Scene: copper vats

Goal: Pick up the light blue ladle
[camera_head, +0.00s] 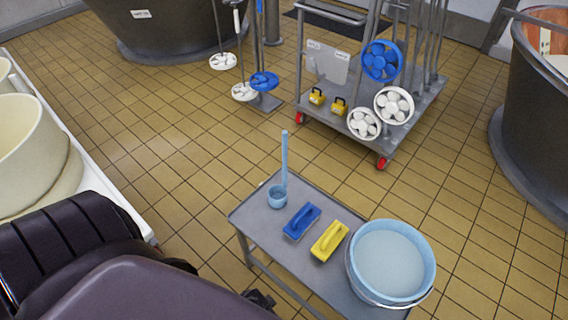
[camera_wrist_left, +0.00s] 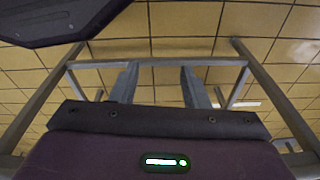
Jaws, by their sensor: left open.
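That view shows metal frame bars and tiled floor, and no ladle. My right gripper is in neither view.
A blue scrubber (camera_head: 302,221), a yellow scrubber (camera_head: 329,241) and a light blue bucket (camera_head: 391,263) share the table with the ladle. A wheeled rack (camera_head: 342,137) stands behind it. A white surface with cream tubs (camera_head: 32,145) is at the left. Tiled floor between is clear.

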